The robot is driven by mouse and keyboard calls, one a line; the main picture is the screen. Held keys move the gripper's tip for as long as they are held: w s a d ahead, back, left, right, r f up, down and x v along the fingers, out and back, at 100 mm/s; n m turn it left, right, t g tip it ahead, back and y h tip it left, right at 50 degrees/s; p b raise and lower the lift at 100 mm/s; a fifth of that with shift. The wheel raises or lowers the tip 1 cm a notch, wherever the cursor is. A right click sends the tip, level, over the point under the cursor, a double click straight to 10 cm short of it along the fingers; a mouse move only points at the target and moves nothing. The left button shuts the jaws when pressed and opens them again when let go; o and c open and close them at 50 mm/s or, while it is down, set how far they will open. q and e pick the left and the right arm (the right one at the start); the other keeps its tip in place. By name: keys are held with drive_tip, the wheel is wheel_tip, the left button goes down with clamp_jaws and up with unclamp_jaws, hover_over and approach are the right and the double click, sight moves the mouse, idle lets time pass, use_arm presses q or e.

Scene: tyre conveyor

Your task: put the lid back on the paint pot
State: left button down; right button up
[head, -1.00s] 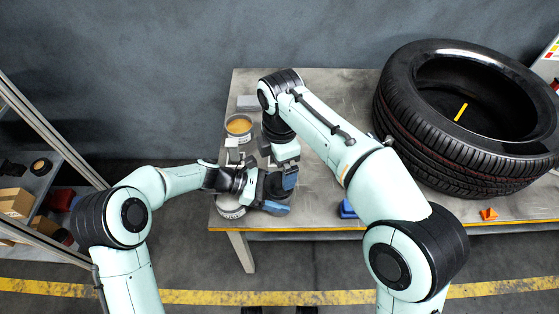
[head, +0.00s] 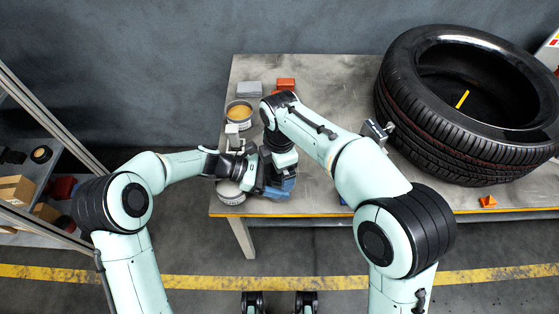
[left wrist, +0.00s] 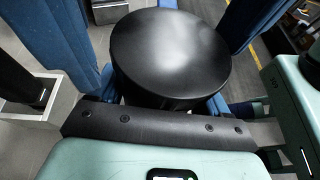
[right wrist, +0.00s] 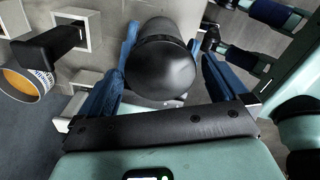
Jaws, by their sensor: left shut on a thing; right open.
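The paint pot (head: 239,112) stands open at the table's left side, showing orange paint; it also appears at the left of the right wrist view (right wrist: 22,84). My left gripper (left wrist: 165,95) is shut on a black, round-topped knob or handle (left wrist: 170,50). My right gripper (right wrist: 160,95) is open, its blue fingers on either side of a black rounded cylinder (right wrist: 160,65), apparently the same thing. In the head view both grippers meet near the table's front left, and the arms hide most of what they hold. I cannot clearly make out the lid.
A round grey tin or disc (head: 230,192) is at the front left corner. Grey (head: 249,89) and orange (head: 286,84) blocks lie behind the pot. A small pale block (head: 232,130) is in front of it. A large tyre (head: 465,105) fills the right side. The table's middle (head: 340,80) is bare.

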drive_tip(key=c, duration=1.1)
drive_tip(key=m, duration=0.4)
drive_tip(key=shift+m, duration=0.3)
drive_tip(key=m, duration=0.5)
drive_tip(key=o, duration=1.1)
drive_tip(key=shift+r, duration=2.25)
